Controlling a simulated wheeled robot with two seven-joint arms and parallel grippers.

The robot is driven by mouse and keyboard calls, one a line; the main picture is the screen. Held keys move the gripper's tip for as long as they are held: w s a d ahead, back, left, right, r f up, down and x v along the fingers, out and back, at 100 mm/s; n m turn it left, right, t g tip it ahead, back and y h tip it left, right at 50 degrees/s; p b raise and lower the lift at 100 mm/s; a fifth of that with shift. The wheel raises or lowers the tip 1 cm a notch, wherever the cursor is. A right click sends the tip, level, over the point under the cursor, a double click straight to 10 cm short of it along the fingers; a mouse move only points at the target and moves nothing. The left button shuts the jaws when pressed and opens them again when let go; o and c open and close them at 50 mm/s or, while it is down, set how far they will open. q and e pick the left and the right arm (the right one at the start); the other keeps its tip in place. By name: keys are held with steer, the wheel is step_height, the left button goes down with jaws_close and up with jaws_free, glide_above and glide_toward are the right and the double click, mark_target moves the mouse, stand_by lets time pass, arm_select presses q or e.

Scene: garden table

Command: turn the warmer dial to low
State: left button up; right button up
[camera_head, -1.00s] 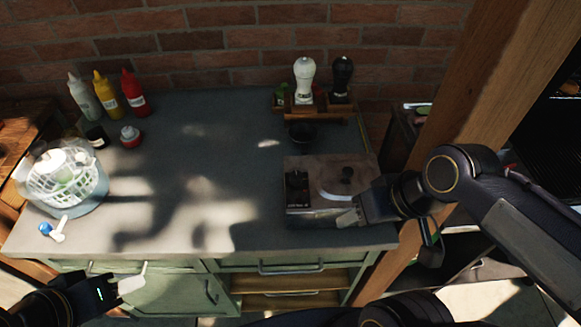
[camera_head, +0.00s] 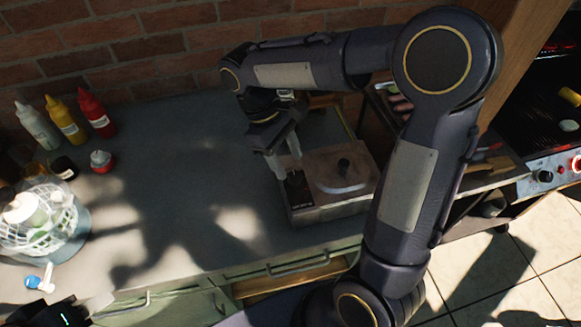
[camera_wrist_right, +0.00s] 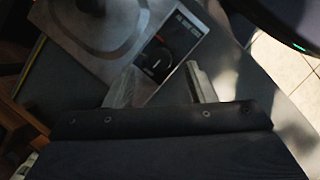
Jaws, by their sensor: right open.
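The warmer (camera_head: 330,207) is a grey metal box with a round lid and black knob, at the right end of the counter. Its dark control panel (camera_head: 300,190) is on its left side. In the right wrist view the round black dial (camera_wrist_right: 156,59) shows on that panel, with a pale pointer mark; its setting is too small to read. My right gripper (camera_head: 284,160) is open above the panel, pointing down. In the wrist view its fingers (camera_wrist_right: 163,88) are spread on the near side of the dial, not closed on it. My left gripper (camera_head: 88,308) is at the lower left, partly cut off.
Squeeze bottles (camera_head: 66,122) stand at the back left, and a white basket (camera_head: 40,222) sits at the left. The grill (camera_head: 545,120) is at the far right. The middle of the counter is clear. My right arm hides the shaker rack area.

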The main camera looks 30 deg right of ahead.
mark_target(295, 175)
steer(key=shift+x, duration=1.9)
steer(key=c, duration=1)
steer(key=shift+m, duration=0.3)
steer(key=m+y, duration=0.1)
steer(key=m, duration=0.1)
steer(key=m+y+p, duration=0.1)
steer(key=m, duration=0.2)
steer(key=shift+d+g, duration=0.15)
steer(key=shift+g, duration=0.15)
steer(key=m+y, duration=0.1)
steer(key=m, duration=0.2)
steer(key=m+y+p, duration=0.1)
steer(key=m, duration=0.2)
steer(key=shift+d, duration=0.15)
steer(key=shift+m+y, duration=0.3)
